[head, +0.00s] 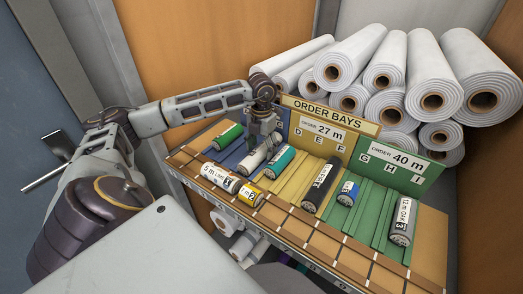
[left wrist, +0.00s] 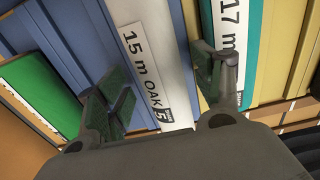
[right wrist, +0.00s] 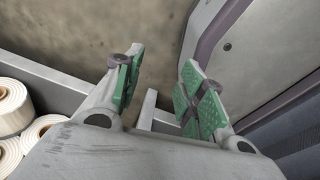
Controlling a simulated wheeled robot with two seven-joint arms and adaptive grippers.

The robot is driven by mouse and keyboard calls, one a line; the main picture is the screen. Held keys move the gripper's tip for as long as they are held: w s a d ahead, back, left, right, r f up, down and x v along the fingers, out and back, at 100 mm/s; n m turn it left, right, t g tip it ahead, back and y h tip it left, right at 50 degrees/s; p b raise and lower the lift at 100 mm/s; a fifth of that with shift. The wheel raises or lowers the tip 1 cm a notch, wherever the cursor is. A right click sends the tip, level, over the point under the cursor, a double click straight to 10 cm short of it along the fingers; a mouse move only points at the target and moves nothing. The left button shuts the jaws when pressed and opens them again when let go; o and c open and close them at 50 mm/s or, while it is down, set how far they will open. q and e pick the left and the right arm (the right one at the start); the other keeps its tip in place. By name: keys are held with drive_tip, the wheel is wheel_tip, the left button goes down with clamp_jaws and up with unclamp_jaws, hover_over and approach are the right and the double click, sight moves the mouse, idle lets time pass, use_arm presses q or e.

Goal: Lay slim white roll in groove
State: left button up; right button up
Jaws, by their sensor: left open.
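A slim white roll (head: 256,160) labelled 15 m OAK lies on the ribbed board, between the green roll (head: 226,135) and the teal roll (head: 279,161). It also shows in the left wrist view (left wrist: 152,55), running between the fingers. My left gripper (head: 262,138) is over this roll, its fingers open on either side. The fingers look apart from the roll; whether it sits fully in a groove is hard to tell. My right gripper (right wrist: 160,85) is open and empty in the right wrist view, away from the board.
The order board has blue, yellow and green bays with grooves (head: 291,185). White 5 m, yellow, dark, blue and 12 m OAK (head: 402,220) rolls lie on it. Bay signs (head: 322,130) stand along its back edge. Large white rolls (head: 432,80) are piled behind.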

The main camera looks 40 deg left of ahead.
sight(261, 147)
use_arm(q)
wheel_tip(261, 147, up, 11)
drive_tip(key=shift+f, duration=0.2)
idle(0.3)
idle(0.5)
